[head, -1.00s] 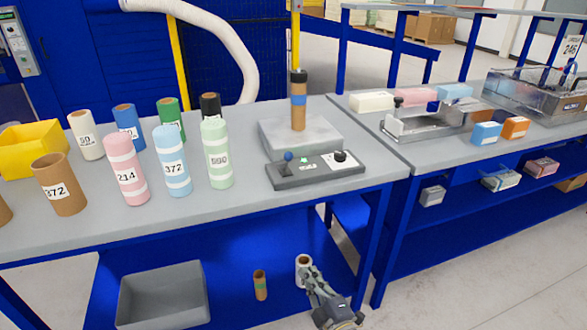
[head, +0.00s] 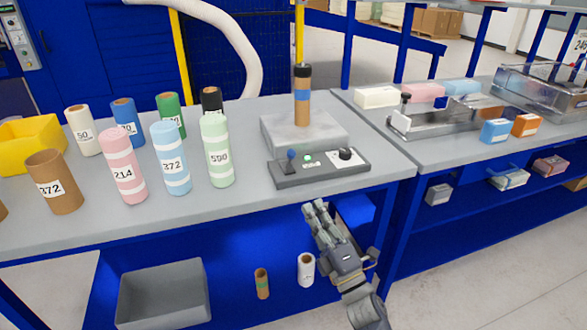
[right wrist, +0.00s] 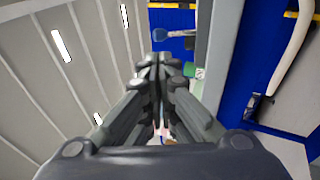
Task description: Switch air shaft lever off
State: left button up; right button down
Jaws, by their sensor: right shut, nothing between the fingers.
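The control panel (head: 320,171) lies at the front of the table, below the air shaft. It carries a blue-knobbed lever (head: 291,155) at its left, a lit green light (head: 308,158) and a black knob (head: 345,154) at its right. The air shaft stands upright on a grey base (head: 303,131), with a brown tube (head: 302,107) around it. My right gripper (head: 316,206) is shut and empty, below and in front of the panel, apart from the lever. Its closed fingers also show in the right wrist view (right wrist: 159,68), with a blue knob-like shape beyond them. My left gripper is not in view.
Several numbered rolls stand on the table left of the panel, the pale green one (head: 217,160) nearest. The table's front edge lies between my right gripper and the panel. A grey bin (head: 163,295) and two small rolls are on the lower shelf.

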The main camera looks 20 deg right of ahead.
send_near(289, 160)
jog(key=w+r, duration=0.1)
jog(key=w+a+r, duration=0.1)
jog(key=r, duration=0.1)
jog(key=w+a+r, duration=0.1)
jog(key=w, duration=0.1)
jog(key=shift+r+p, duration=0.3)
jog(key=shift+p, duration=0.1)
